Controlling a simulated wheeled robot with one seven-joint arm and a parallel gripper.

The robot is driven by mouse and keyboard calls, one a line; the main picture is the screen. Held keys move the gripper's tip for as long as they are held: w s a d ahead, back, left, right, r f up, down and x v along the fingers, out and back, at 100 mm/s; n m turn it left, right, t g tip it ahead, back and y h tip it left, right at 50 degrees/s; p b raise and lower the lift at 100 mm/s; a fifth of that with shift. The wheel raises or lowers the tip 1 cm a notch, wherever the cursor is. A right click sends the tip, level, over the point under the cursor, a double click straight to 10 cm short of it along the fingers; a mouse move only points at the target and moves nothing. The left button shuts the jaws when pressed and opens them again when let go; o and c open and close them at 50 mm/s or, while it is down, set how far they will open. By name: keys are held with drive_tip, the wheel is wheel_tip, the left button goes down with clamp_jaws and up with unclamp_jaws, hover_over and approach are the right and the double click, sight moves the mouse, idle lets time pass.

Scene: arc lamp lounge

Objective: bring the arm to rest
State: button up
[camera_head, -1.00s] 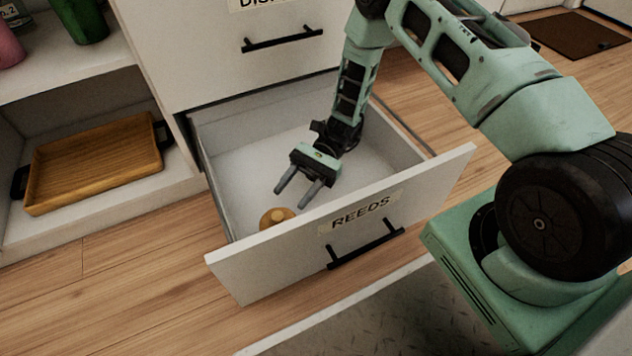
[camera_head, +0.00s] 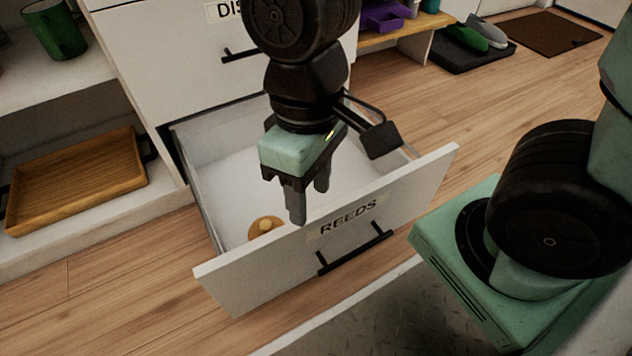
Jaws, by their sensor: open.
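My gripper (camera_head: 309,205) is open and empty, with its fingers pointing down. It hangs above the open drawer (camera_head: 325,262) labelled REEDS, over the part near its front panel. My arm comes down from the top of the view, and its middle links are out of the picture. A small round wooden thing with a knob (camera_head: 264,228) lies in the drawer near the front left corner, apart from the fingers. My gripper hides part of the drawer's inside.
A closed drawer front (camera_head: 215,75) is above the open one. A wooden tray (camera_head: 75,182) and a green cup (camera_head: 52,28) stand on shelves at left. Shoes (camera_head: 470,38) lie on a dark mat at the back right. Wooden floor (camera_head: 415,105) is clear to the right.

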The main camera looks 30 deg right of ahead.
drive_tip(key=shift+s+d+r+n+t, duration=0.25)
drive_tip(key=shift+s+r+n+t, duration=0.15)
drive_tip(key=shift+r+n+t, duration=0.15)
wheel_tip(320, 180, up, 60)
drive_tip(key=p, duration=6)
drive_tip(key=shift+r+p, duration=0.25)
drive_tip(key=shift+p, duration=0.1)
